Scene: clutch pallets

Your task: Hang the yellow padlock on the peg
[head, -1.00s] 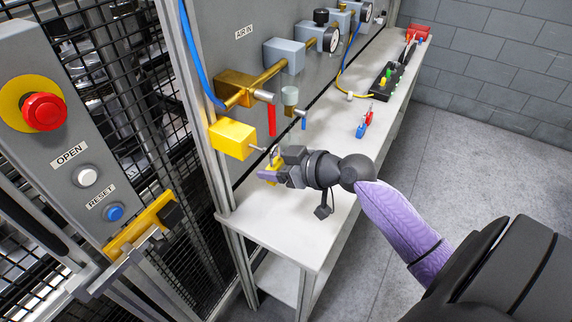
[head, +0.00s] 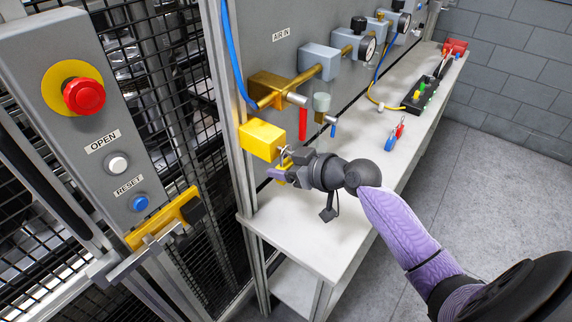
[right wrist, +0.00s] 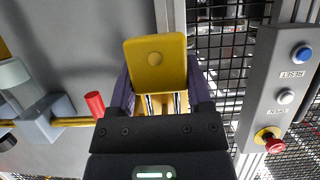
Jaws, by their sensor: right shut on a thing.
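The yellow padlock (head: 281,174) is between the fingers of my right gripper (head: 279,175), which is shut on it. That view is upside down, so the shackle points up. The peg (head: 284,150) sticks out of a yellow block (head: 261,139) on the panel. The shackle is close to the peg; I cannot tell whether it is around it. My left gripper is out of view.
A red valve handle (head: 303,124) hangs just right of the block. A grey shelf (head: 312,235) lies below. A control box with a red stop button (head: 84,96) stands at the left. Brass pipework (head: 290,88) is above.

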